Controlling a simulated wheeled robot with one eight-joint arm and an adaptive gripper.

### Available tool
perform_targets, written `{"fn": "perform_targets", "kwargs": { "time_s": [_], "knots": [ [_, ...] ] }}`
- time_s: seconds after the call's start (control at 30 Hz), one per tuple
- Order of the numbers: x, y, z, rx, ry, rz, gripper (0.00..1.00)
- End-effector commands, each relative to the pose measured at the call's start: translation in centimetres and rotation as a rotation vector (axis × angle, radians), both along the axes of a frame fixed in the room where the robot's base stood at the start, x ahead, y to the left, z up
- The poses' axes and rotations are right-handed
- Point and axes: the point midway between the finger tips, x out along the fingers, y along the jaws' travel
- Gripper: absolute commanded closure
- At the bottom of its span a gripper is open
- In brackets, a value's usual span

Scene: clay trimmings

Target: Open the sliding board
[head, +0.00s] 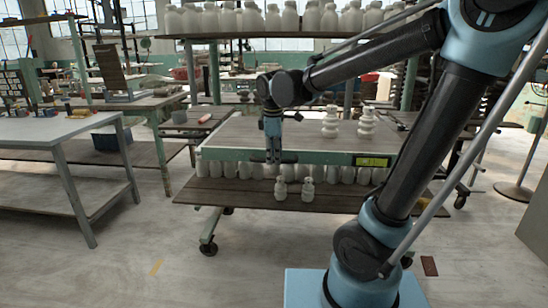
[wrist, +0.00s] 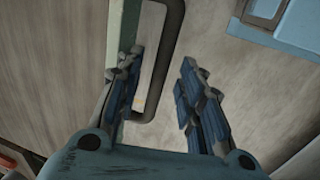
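A wheeled work table with a green front edge (head: 325,158) stands ahead in the head view. Which part of it is the sliding board, I cannot tell for sure. In the wrist view, a dark bent handle (wrist: 168,60) is fixed to a green edge (wrist: 122,30). My gripper (wrist: 162,64) is open, with one finger on each side of the handle's long bar; gaps show and it is not clamped.
White bottles (head: 330,122) stand on the table top, and small ones (head: 307,190) on the lower brown shelf (head: 235,193), which juts forward. A grey bench (head: 60,128) is at left. Open floor (head: 150,215) lies in front.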

Motion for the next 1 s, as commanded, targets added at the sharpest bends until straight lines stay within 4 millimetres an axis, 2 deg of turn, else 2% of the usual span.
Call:
{"fn": "perform_targets", "kwargs": {
  "time_s": [0.6, 0.8, 1.0],
  "knots": [
    [-1.7, 0.0, 9.0, 0.000, 0.001, 0.000, 0.65],
    [-2.0, 0.0, 10.5, 0.000, 0.001, 0.001, 0.65],
    [-2.0, 0.0, 10.8, 0.000, 0.001, 0.001, 0.65]
  ]
}}
